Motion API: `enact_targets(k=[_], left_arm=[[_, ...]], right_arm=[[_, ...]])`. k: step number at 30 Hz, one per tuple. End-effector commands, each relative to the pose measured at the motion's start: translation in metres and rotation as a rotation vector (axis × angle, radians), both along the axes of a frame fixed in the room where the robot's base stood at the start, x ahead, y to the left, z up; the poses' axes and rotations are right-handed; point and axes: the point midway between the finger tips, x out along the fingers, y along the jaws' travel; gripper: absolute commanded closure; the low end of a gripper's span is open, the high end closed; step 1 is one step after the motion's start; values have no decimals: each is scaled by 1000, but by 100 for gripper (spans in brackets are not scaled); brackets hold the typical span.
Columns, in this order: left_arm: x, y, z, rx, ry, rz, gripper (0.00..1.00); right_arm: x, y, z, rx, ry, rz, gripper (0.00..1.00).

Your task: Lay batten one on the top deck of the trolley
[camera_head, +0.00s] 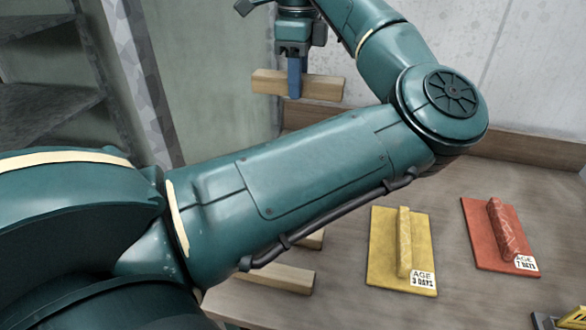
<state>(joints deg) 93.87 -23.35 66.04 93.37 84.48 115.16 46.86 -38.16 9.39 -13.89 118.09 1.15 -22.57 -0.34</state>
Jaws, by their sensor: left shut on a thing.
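My left gripper (294,78) is shut on a pale wooden batten (322,88), with its blue fingers gripping it near the middle. The batten is roughly level, in the air near the back of the wooden table. No mark on it shows its number. Two more pale battens lie on the table at the lower middle: the nearer one (281,278) and a farther one (311,240), both partly hidden behind my left arm. I cannot make out a trolley or its top deck for certain.
A yellow panel (385,255) labelled "AGE 3 DAYS" and a red panel (485,238) labelled "AGE 7 DAYS" lie on the wooden table top (455,295), each with a raised bar. Grey shelving (50,110) stands at the left. My left arm crosses the middle.

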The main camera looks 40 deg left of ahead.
Motion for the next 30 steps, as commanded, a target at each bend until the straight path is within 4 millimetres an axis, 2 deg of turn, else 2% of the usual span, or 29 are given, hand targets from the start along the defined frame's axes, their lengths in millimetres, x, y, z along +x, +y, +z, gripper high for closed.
enact_targets(k=[6, 10, 30], left_arm=[[0, 0, -1, 0, 0, 0, 97], [0, 0, -17, 1, 5, 1, 97], [-2, 1, -195, 3, 9, 0, 97]], right_arm=[[0, 0, 0, 0, 0, 0, 64], [0, 0, 0, 0, -1, 0, 64], [1, 1, -3, 3, -5, 2, 64]])
